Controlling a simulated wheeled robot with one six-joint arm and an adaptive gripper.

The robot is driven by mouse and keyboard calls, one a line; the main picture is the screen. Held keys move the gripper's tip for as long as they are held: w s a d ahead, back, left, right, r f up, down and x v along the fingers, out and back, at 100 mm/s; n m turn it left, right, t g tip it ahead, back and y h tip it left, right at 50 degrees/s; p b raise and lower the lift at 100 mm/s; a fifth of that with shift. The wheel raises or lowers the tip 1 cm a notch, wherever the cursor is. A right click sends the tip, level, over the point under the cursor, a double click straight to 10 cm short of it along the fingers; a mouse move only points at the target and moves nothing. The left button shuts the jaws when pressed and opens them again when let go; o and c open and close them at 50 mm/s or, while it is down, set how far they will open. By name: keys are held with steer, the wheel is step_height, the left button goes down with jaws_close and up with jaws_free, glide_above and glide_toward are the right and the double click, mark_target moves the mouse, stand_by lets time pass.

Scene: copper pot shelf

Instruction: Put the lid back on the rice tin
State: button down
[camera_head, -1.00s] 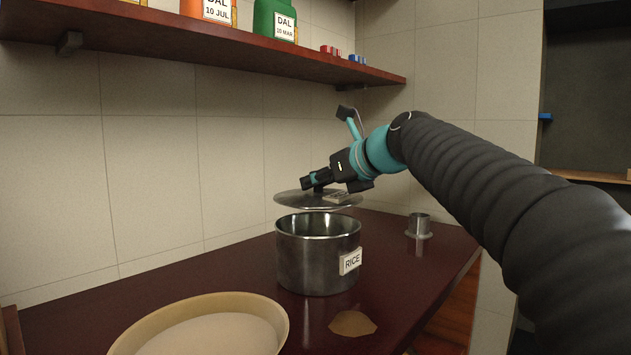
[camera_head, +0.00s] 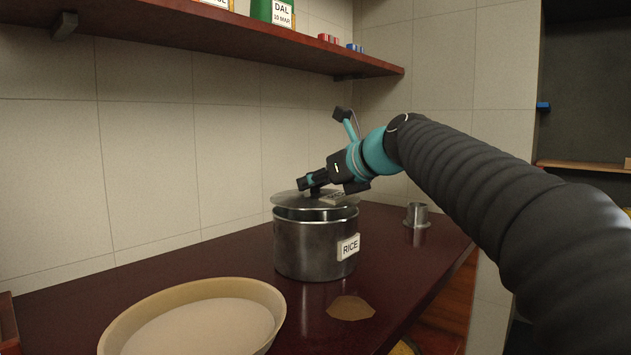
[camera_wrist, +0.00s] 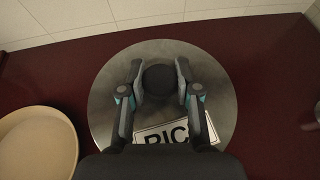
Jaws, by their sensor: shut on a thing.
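The rice tin (camera_head: 312,250) is a steel pot with a RICE label (camera_head: 348,247), upright on the dark red counter. The round metal lid (camera_head: 290,199) is just above the tin's rim, with a thin dark gap showing between them at the front. In the wrist view the lid (camera_wrist: 108,95) looks like a broad disc with a dark round knob (camera_wrist: 159,82) and a white label. My gripper (camera_head: 312,184) is shut on the knob, with its two fingers (camera_wrist: 159,84) on either side of it. The lid hides the tin in the wrist view.
A wide beige bowl (camera_head: 262,290) stands front left. A small metal cup (camera_head: 417,215) stands to the right. A flat brown patch (camera_head: 351,308) lies in front of the tin. A shelf (camera_head: 250,45) with labelled containers overhangs the back wall.

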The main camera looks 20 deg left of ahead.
steer(key=shift+f, duration=0.6)
steer(key=shift+f, duration=0.35)
stand_by(1.4)
steer(key=c, duration=0.7)
jaws_free()
step_height(320, 180, up, 3)
steer(key=p, duration=0.3)
steer(key=shift+f, duration=0.2)
steer(key=shift+r, duration=2.2)
